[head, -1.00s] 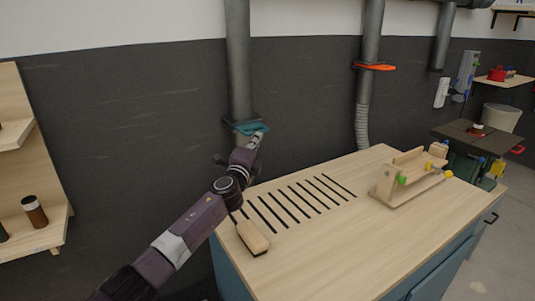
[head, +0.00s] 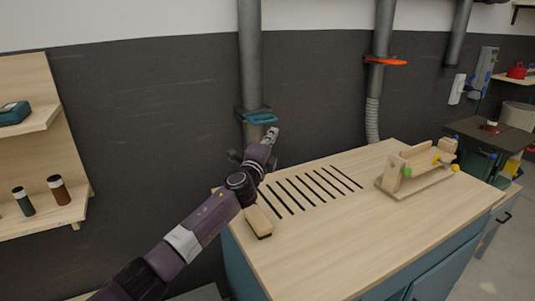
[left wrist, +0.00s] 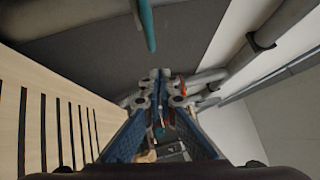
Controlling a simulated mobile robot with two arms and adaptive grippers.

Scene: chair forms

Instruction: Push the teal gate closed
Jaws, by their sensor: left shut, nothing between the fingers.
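The teal gate (head: 260,118) sits on the grey vertical duct pipe at the back wall, with its handle sticking out to the right and toward me. Its teal edge also shows at the top of the left wrist view (left wrist: 147,25). My left gripper (head: 273,133) is shut and empty, just below and right of the gate in the head view. In the left wrist view its closed fingers (left wrist: 160,88) lie below the teal edge, with a gap between them in the picture. Contact cannot be made out. My right gripper is not in view.
A wooden-topped bench (head: 330,235) with dark slots stands below. A wooden block (head: 259,222) lies near its left edge, and a wooden jig (head: 418,170) stands at the right. An orange gate (head: 386,61) is on another pipe. Shelves (head: 45,215) stand at left.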

